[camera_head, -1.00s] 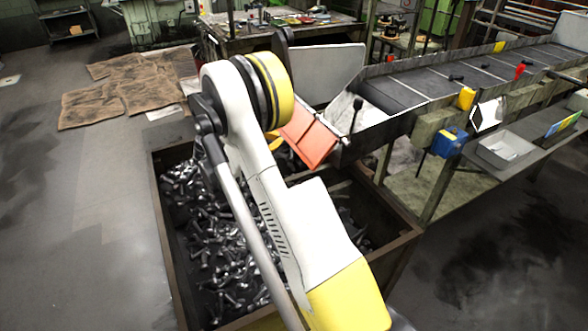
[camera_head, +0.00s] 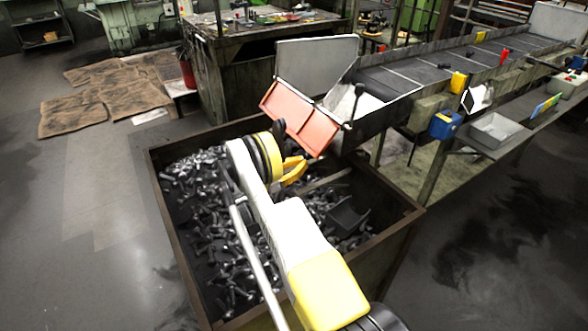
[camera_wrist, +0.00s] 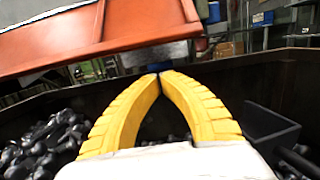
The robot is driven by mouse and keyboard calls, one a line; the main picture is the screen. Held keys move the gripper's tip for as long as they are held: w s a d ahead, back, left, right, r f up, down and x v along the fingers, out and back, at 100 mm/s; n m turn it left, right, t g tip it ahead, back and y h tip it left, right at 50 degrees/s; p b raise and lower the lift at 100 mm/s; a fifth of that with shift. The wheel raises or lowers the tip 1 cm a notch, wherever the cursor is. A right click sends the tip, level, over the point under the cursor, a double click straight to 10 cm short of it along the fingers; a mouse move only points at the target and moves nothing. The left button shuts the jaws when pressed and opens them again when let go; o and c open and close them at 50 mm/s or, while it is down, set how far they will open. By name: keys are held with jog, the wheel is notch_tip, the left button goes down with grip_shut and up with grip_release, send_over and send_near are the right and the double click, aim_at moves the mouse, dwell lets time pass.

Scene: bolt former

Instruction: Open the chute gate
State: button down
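The chute gate is the orange-red panel (camera_head: 300,118) at the lower end of the conveyor chute (camera_head: 385,105), tilted above the bin. A black-knobbed lever (camera_head: 352,105) stands beside its right end. My gripper (camera_head: 298,170) has yellow fingers and is just below the panel, over the bin. In the wrist view the fingertips (camera_wrist: 158,75) meet, with nothing between them. The orange panel (camera_wrist: 90,38) crosses the upper left there, above the fingers; I cannot tell if they touch it.
A dark metal bin (camera_head: 165,215) full of bolts (camera_head: 215,255) lies under my arm; its walls surround the gripper. A black scoop-like piece (camera_head: 347,217) lies inside it. A workbench (camera_head: 250,40) stands behind. Blue (camera_head: 443,125) and yellow (camera_head: 458,81) boxes sit along the conveyor.

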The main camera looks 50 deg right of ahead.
aim_at(307, 147)
jog(key=shift+s+d+r+b, duration=0.1)
jog(key=shift+d+r+b, duration=0.2)
jog(key=shift+r+b, duration=0.25)
jog(key=shift+s+d+r+b, duration=0.1)
jog(key=shift+d+r+b, duration=0.2)
jog(key=shift+r, duration=0.3)
jog(key=shift+d+r+b, duration=0.25)
jog(key=shift+r+b, duration=0.25)
jog(key=shift+r, duration=0.1)
jog(key=r+y+p, duration=0.1)
jog(key=a+y+p, duration=0.1)
jog(key=p, duration=0.1)
jog(key=a+r+t+y+p, duration=0.1)
jog(key=shift+w+r+p, duration=0.3)
jog(key=shift+r+p, duration=0.05)
jog(key=shift+p, duration=0.05)
jog(key=shift+w+a+r+y+p, duration=0.2)
jog(key=shift+a+r+y+p, duration=0.3)
jog(key=shift+y, duration=0.2)
jog(key=shift+w+a+r+p, duration=0.15)
jog(key=shift+a+r, duration=0.25)
jog(key=shift+r, duration=0.25)
jog(key=shift+w+a+r+p, duration=0.15)
jog(key=shift+a+r, duration=0.2)
jog(key=shift+r, duration=0.4)
